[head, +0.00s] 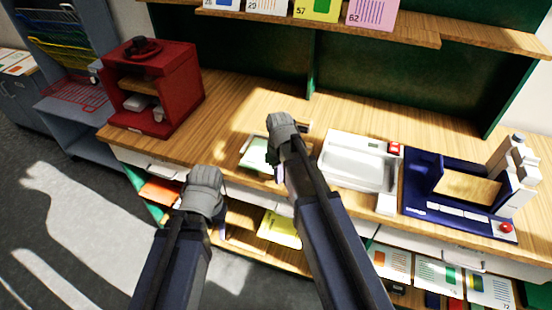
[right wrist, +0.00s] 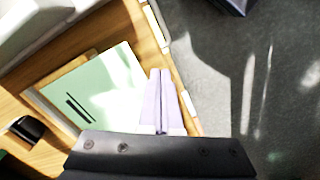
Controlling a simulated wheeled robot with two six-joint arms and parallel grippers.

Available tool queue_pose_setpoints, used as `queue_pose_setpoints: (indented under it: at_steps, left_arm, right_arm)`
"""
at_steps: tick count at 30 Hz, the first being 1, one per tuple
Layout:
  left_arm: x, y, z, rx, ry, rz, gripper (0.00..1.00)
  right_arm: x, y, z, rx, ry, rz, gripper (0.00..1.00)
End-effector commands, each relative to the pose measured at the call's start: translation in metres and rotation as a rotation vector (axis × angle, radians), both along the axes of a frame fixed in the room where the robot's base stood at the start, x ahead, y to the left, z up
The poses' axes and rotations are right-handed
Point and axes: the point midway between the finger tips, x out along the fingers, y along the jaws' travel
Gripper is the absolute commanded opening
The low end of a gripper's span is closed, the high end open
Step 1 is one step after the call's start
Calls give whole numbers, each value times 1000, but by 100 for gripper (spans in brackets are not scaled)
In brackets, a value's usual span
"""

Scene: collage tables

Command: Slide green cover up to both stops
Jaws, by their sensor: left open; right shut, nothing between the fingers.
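The pale green cover (head: 255,153) lies flat near the front edge of the wooden table. In the right wrist view the cover (right wrist: 112,85) carries two short black marks, and a tan strip shows along its upper left side. I cannot clearly make out the two stops. My right gripper (head: 281,138) is over the cover's right side in the head view. In the right wrist view its pale fingers (right wrist: 160,82) are shut and empty, at the cover's edge; contact is unclear. My left gripper (head: 205,183) is open and empty, in front of the table and apart from the cover.
A white tray (head: 352,160) stands right of the cover, with a blue device (head: 455,190) beyond it. A red cabinet (head: 152,90) stands at the left. Drawers and shelves with cards lie below the table edge. The table between cabinet and cover is clear.

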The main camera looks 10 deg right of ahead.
Motion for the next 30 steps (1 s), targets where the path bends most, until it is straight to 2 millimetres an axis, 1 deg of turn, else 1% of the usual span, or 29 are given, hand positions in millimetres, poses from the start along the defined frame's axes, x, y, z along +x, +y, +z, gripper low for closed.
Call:
queue_pose_setpoints:
  at_steps: [10,16,20,27,30]
  left_arm:
    - [0,0,0,0,0,0,50]
    - [0,0,0,0,0,0,50]
    - [0,0,0,0,0,0,50]
    - [0,0,0,0,0,0,50]
    - [0,0,0,0,0,0,50]
  right_arm:
    - [9,-6,0,0,0,-1,0]
    - [10,-7,0,-1,0,-1,0]
    - [9,-7,0,-2,-1,-1,0]
    - [0,-1,0,-1,0,1,0]
    - [0,0,0,-1,0,0,0]
